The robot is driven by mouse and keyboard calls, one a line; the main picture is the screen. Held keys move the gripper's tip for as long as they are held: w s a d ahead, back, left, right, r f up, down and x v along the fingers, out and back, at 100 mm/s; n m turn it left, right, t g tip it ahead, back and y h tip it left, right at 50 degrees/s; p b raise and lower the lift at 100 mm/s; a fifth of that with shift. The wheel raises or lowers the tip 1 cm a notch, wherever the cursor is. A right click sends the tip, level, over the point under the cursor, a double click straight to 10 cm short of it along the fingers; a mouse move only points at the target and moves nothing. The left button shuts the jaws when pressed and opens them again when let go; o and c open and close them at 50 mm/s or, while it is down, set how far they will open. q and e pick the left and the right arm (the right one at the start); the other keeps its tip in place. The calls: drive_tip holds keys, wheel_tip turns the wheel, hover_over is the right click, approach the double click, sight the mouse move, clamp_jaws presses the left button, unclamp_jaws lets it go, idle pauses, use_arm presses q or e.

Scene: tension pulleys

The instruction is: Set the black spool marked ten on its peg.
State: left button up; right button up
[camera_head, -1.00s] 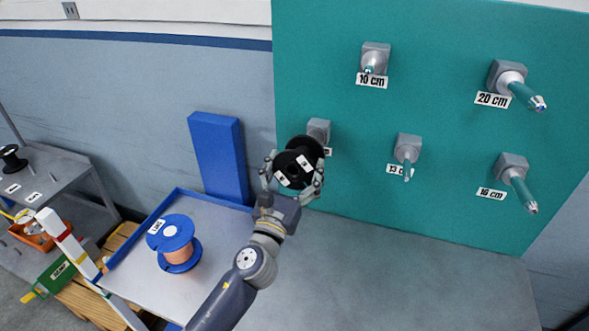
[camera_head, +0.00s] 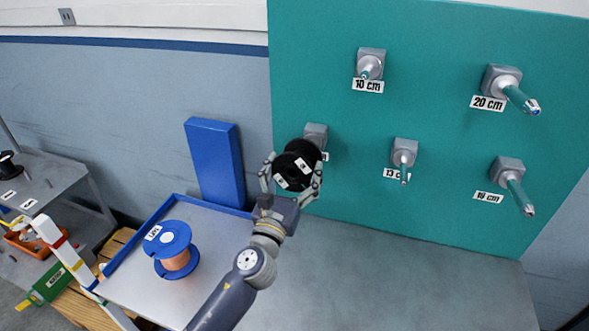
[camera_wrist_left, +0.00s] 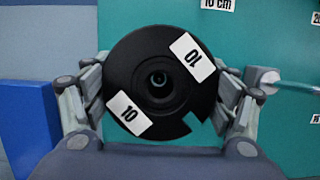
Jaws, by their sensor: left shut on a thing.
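The black spool (camera_head: 295,162) is held in my left gripper (camera_head: 291,180), in front of the lower left of the teal board. In the left wrist view the spool (camera_wrist_left: 150,85) shows its flange face with two white "10" labels, a centre hole and a notch, between both fingers of the gripper (camera_wrist_left: 160,108). The peg above the "10 cm" label (camera_head: 368,86) is the upper left peg (camera_head: 368,68), up and right of the spool and apart from it. The lower left peg's mount (camera_head: 316,133) is partly hidden behind the spool. My right gripper is out of view.
Other pegs stick out of the teal board (camera_head: 440,120): the 20 cm peg (camera_head: 520,98), a lower right peg (camera_head: 518,190) and a lower middle peg (camera_head: 404,160). A blue spool with copper wire (camera_head: 172,250) stands on a blue-edged table (camera_head: 215,240). A blue panel (camera_head: 215,163) stands left of the board.

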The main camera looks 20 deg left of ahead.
use_arm(q)
drive_tip(key=shift+w, duration=0.25)
drive_tip(key=shift+w+f+b, duration=0.15)
drive_tip(key=shift+w+b, duration=0.2)
drive_tip(key=shift+w, duration=0.9)
drive_tip(key=shift+w, duration=0.1)
idle(0.3)
drive_tip(key=shift+w+d+f+b, duration=0.15)
drive_tip(key=shift+w+b, duration=0.25)
drive_tip(key=shift+w, duration=1)
drive_tip(key=shift+w, duration=0.15)
drive_tip(key=shift+w+f+b, duration=0.2)
drive_tip(key=shift+w+b, duration=0.2)
drive_tip(key=shift+w, duration=0.45)
idle(0.4)
